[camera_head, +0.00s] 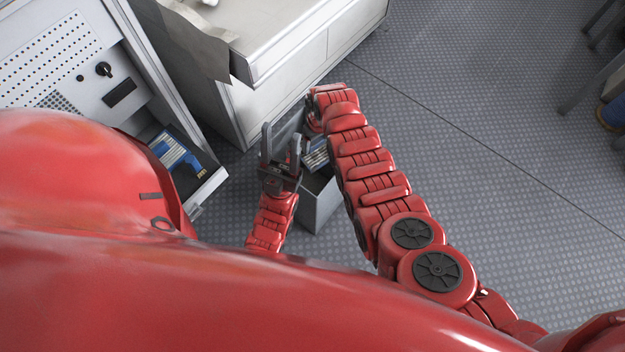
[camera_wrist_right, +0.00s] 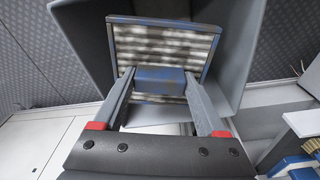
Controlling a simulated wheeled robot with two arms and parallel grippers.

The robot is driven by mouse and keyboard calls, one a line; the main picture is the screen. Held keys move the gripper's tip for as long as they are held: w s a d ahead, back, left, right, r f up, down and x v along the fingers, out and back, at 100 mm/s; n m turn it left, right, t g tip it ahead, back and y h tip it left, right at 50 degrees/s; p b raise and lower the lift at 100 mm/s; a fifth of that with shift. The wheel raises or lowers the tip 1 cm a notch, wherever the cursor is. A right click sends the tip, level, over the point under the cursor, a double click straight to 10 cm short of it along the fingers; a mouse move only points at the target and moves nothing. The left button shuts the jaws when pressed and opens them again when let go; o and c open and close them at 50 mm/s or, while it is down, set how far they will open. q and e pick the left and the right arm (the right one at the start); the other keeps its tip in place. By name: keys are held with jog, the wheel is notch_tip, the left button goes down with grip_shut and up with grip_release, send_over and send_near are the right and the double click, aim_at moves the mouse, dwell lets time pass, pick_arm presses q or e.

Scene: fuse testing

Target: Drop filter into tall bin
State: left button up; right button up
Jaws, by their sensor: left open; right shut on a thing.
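The filter (camera_wrist_right: 165,45), with a blue frame and grey-white pleats, shows in the right wrist view. My right gripper (camera_wrist_right: 158,78) is shut on its blue tab. In the head view a part of the filter (camera_head: 317,153) shows within the mouth of the tall grey bin (camera_head: 320,207); the right wrist view shows the bin's walls (camera_wrist_right: 240,45) around it. Whether it touches the bottom cannot be seen. My left gripper (camera_head: 282,140) is open and empty, in front of the bin's left side, and hides part of it.
An open drawer (camera_head: 208,188) of the grey cabinet at left holds a blue and white part (camera_head: 178,153). A white bench (camera_head: 285,75) stands behind the bin. The patterned floor (camera_head: 480,150) to the right is mostly clear.

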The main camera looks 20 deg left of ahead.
jog(key=shift+r, duration=0.1)
jog(key=o, duration=1.3)
jog(key=shift+r, duration=0.15)
jog(key=shift+r, duration=0.2)
jog(key=r+p, duration=0.1)
jog(key=r, duration=0.4)
jog(key=s+d+r+p, duration=0.1)
jog(key=r, duration=0.5)
jog(key=r+p, duration=0.1)
jog(key=r, duration=0.4)
jog(key=shift+s+d+r, duration=0.15)
jog(key=shift+d+r, duration=0.1)
jog(key=shift+d, duration=0.1)
